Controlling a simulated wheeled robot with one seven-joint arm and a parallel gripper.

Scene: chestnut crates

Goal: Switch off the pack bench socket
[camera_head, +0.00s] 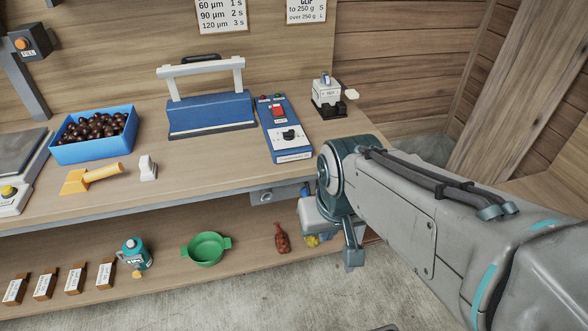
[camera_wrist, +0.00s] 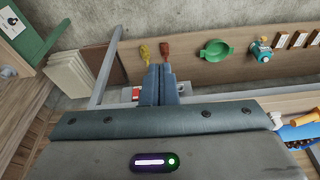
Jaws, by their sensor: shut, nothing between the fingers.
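My gripper (camera_wrist: 160,72) is shut and empty, with its two slate-blue fingers side by side in the wrist view. Beside and partly behind the fingers is a small white fitting with a red part (camera_wrist: 134,93); it may be the socket. Whether the fingers touch it, and its switch position, cannot be told. In the head view a grey box with a round face (camera_head: 267,197) is fixed under the bench's front edge, just left of my gripper; I cannot tell whether it belongs to the socket. My arm hides the bench front right of there.
On the bench (camera_head: 215,178) stand a blue sealer (camera_head: 210,115), a blue panel with a red switch (camera_head: 285,138), a chestnut tray (camera_head: 92,155) and a small white device (camera_head: 328,97). The shelf below holds a green bowl (camera_head: 206,249), a teal jar (camera_head: 133,254) and a red-brown item (camera_head: 281,238).

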